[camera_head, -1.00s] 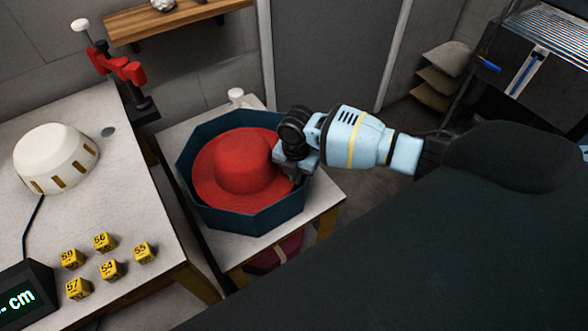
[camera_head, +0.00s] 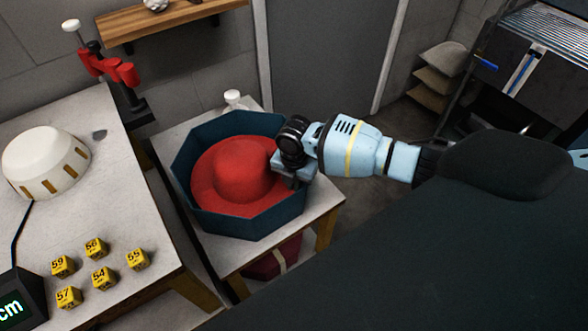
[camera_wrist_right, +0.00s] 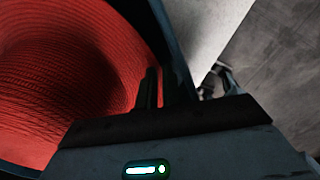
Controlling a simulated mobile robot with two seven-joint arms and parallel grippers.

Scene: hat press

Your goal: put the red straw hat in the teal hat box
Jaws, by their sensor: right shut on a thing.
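The red straw hat (camera_head: 237,170) is inside the teal hat box (camera_head: 250,225), crown up, with its brim within the box walls in the head view. The octagonal box is open and stands on a small pale table. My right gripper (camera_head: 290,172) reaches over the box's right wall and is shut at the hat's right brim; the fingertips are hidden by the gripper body. In the right wrist view the hat (camera_wrist_right: 70,80) fills the left, and the fingers (camera_wrist_right: 160,90) stand between it and the dark box wall. My left gripper is not in view.
A larger table (camera_head: 120,200) at the left holds a white dome (camera_head: 48,160), several yellow numbered blocks (camera_head: 98,275) and a dark display (camera_head: 15,300). A red-and-black stand (camera_head: 115,75) is behind. A white knob-like object (camera_head: 232,97) stands behind the box. A wooden shelf (camera_head: 170,22) hangs above.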

